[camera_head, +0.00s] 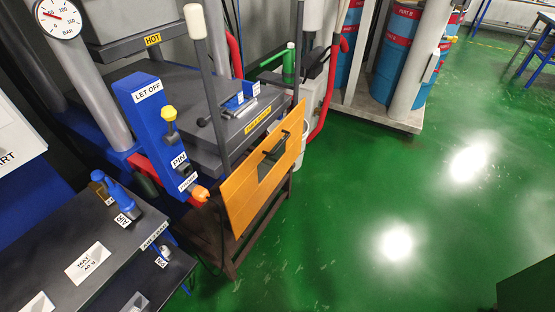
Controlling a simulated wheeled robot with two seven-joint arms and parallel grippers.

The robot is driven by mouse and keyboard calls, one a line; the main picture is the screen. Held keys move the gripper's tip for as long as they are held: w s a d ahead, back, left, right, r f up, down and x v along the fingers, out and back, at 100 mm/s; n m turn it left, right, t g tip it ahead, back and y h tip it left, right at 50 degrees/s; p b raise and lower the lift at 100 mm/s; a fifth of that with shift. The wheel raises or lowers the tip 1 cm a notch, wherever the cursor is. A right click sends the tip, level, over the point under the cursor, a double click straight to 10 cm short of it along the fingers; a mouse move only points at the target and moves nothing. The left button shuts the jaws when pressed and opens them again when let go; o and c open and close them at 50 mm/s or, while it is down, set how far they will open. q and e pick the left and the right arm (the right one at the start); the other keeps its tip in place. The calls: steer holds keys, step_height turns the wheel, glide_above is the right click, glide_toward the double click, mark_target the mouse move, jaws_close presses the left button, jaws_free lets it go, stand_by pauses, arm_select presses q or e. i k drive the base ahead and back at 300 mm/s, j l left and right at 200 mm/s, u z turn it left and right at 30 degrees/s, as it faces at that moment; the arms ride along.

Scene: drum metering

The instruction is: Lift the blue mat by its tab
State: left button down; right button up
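No whole blue mat can be made out in the head view, and I cannot pick out a tab. Small blue pieces (234,103) show on top of the grey press block (185,88), beside a metal handle; I cannot tell whether they belong to the mat. An orange guard panel (243,198) with a dark window stands in front of the block and hides part of its front. Neither of my grippers is in view.
A blue post (145,110) marked LET OFF and a white-knobbed lever (196,24) stand by the press. A dark bench (52,251) with labelled places is at lower left. Blue drums (396,48) stand at the back. The green floor (345,205) at right is clear.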

mark_target(238, 102)
steer(key=u, duration=0.65)
steer(key=i+l+u, duration=0.15)
steer(key=l+u, duration=0.2)
steer(key=i+l+u, duration=0.15)
steer(key=u, duration=0.2)
steer(key=l+u, duration=0.3)
steer(key=l, duration=0.15)
steer(key=l+u, duration=0.35)
steer(key=i, duration=0.05)
